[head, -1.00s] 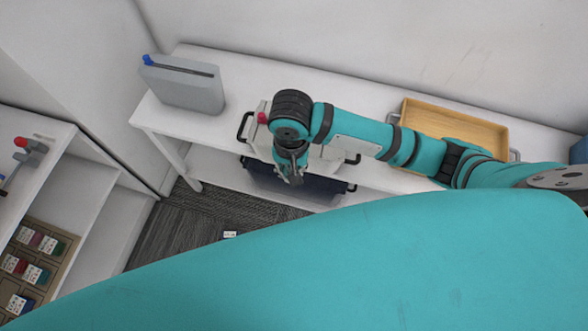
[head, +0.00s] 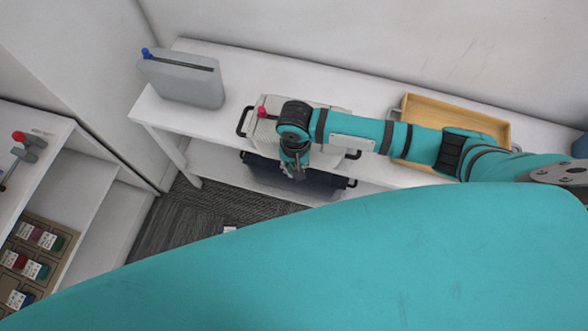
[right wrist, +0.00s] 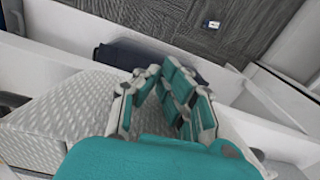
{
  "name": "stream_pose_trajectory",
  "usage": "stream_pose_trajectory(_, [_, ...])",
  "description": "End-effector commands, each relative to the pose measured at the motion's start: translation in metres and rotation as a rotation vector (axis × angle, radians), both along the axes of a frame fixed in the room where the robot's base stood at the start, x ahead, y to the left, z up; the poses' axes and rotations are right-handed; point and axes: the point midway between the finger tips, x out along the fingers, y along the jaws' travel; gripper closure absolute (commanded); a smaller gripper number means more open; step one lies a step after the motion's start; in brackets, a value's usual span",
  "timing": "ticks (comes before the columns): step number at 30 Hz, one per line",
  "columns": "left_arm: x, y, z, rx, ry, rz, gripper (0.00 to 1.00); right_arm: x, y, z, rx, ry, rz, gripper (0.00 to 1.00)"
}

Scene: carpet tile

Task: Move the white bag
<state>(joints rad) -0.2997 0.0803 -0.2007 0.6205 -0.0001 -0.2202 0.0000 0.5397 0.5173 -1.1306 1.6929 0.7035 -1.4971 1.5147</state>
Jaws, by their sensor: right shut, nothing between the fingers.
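The white bag (head: 264,134) stands on the white table, partly hidden behind my right arm in the head view. Dark handles show at its left and right ends. In the right wrist view, its patterned pale surface (right wrist: 75,108) lies beneath and around my right gripper (right wrist: 163,76). That gripper's teal fingers are shut with nothing between them. In the head view, the right gripper (head: 295,172) hangs at the bag's front side, above the table's front edge. I cannot tell whether it touches the bag. My left gripper is not in view.
A grey case (head: 180,82) stands left on the table (head: 225,62), and a wooden tray (head: 455,118) lies right. A dark blue bin (head: 270,180) is on the lower shelf. A shelf unit with small coloured items (head: 38,250) stands left. Carpet (head: 190,215) is open between.

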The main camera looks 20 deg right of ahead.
Motion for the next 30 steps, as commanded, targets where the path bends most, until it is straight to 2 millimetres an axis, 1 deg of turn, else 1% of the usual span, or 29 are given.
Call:
stream_pose_trajectory(8, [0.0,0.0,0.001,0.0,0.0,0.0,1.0,0.0,0.0,0.001,-0.001,0.0,0.0,1.0])
stream_pose_trajectory(11, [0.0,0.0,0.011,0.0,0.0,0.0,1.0,0.005,-0.002,0.004,-0.001,0.0,-0.002,1.0])
stream_pose_trajectory(14, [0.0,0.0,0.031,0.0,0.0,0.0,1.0,0.014,-0.005,0.009,0.001,0.0,-0.006,1.0])
stream_pose_trajectory(15, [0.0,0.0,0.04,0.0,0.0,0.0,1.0,0.018,-0.008,0.01,0.0,0.002,-0.007,1.0])
stream_pose_trajectory(17, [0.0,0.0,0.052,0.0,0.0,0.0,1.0,0.025,-0.013,0.01,0.0,0.004,-0.007,1.0])
stream_pose_trajectory(18, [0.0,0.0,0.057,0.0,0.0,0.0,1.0,0.032,-0.018,0.009,-0.002,0.005,-0.008,1.0])
stream_pose_trajectory(20, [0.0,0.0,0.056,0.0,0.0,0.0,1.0,0.048,-0.027,0.004,-0.002,0.002,-0.008,1.0])
stream_pose_trajectory(21, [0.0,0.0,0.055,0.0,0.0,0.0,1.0,0.059,-0.033,0.002,-0.002,0.001,-0.008,1.0])
stream_pose_trajectory(24, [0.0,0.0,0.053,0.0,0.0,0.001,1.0,0.081,-0.045,0.0,-0.002,0.001,-0.005,1.0])
stream_pose_trajectory(27, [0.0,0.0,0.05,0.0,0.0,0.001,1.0,0.096,-0.054,-0.001,-0.001,0.002,-0.003,1.0])
stream_pose_trajectory(30, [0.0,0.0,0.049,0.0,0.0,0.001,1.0,0.104,-0.059,-0.001,-0.001,0.002,-0.001,1.0])
